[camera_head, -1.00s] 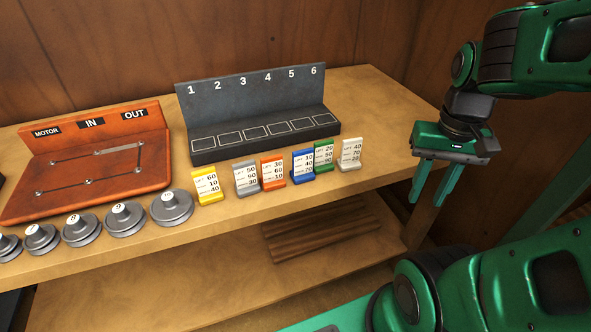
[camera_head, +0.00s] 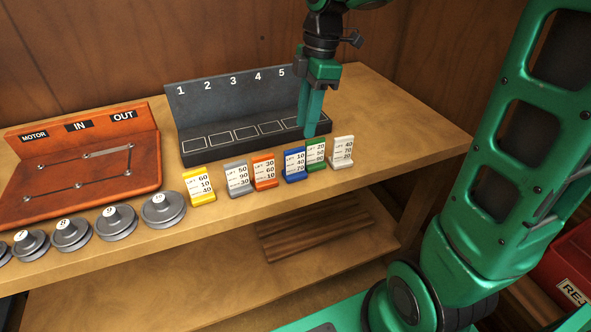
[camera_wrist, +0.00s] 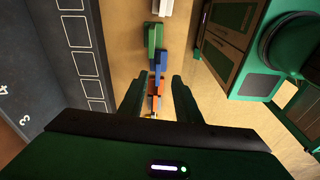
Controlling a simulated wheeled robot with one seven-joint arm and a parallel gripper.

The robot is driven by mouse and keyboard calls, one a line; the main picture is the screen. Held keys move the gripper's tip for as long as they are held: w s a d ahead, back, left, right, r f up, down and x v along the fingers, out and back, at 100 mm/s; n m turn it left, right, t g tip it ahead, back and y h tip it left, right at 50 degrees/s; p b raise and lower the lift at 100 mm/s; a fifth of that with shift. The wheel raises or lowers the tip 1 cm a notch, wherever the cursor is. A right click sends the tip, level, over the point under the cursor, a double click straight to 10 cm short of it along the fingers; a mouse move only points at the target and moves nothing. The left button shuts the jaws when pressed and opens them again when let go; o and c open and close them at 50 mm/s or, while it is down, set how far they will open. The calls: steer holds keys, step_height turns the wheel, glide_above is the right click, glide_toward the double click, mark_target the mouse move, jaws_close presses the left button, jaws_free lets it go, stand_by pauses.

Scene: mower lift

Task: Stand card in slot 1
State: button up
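Several small coloured cards stand upright in feet along the bench front: yellow (camera_head: 199,186), grey (camera_head: 238,179), orange (camera_head: 264,171), blue (camera_head: 294,164), green (camera_head: 316,153) and white (camera_head: 342,152). The dark slot rack (camera_head: 240,98) stands behind them; slot 1 (camera_head: 194,144) is at its left end and looks empty. My gripper (camera_head: 311,128) is in front of the rack's right end, above and behind the green card. In the wrist view its fingers (camera_wrist: 155,100) are apart with nothing between them touching; the orange card (camera_wrist: 154,90) shows below in the gap. It hides slot 6's label.
The red-brown motor board (camera_head: 80,160) stands left of the rack. Several numbered grey pulleys (camera_head: 163,210) line the bench's front left. A shelf with brown planks (camera_head: 315,235) lies below. A red bin (camera_head: 570,265) is at the lower right.

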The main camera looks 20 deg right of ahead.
mark_target(296, 149)
steer(key=shift+w+a+n, duration=0.3)
steer(key=shift+a+n, duration=0.15)
steer(key=shift+n, duration=0.05)
steer(key=shift+a+f, duration=0.2)
steer(key=shift+f, duration=0.2)
steer(key=f, duration=0.4)
steer(key=shift+w+a+f, duration=0.1)
steer(key=shift+a+f, duration=0.05)
steer(key=shift+a, duration=0.1)
steer(key=shift+s+a+f, duration=0.1)
steer(key=shift+a+f, duration=0.05)
steer(key=shift+f, duration=0.75)
steer(key=shift+s+a+f, duration=0.1)
steer(key=shift+a+f, duration=0.1)
steer(key=shift+f, duration=0.75)
steer(key=shift+a+f, duration=0.15)
steer(key=shift+f, duration=0.75)
steer(key=shift+c, duration=0.2)
jaws_close()
